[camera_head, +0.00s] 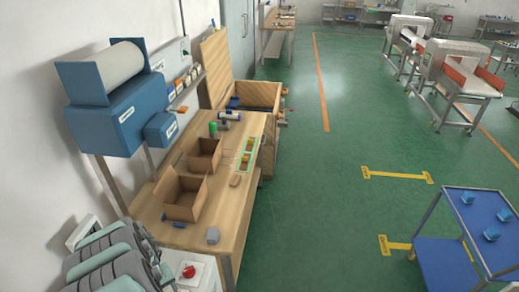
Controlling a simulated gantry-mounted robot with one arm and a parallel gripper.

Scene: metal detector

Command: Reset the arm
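My gripper does not show in the head view. Grey and pale-green rounded parts fill the lower left corner, and I cannot tell whether they belong to my arm. No fingers can be made out there. A wooden workbench (222,215) stands along the left wall. Two open cardboard boxes sit on it, a nearer one (182,205) and a farther one (205,157). A green-edged tray (245,160) with small yellowish pieces lies near the bench's right edge.
A blue machine with a roller (115,105) stands by the wall. A wooden crate (265,98) is behind the bench. A blue cart (475,215) with blue items stands at right, and conveyor machines (465,75) at back right. The green floor (320,200) between is clear.

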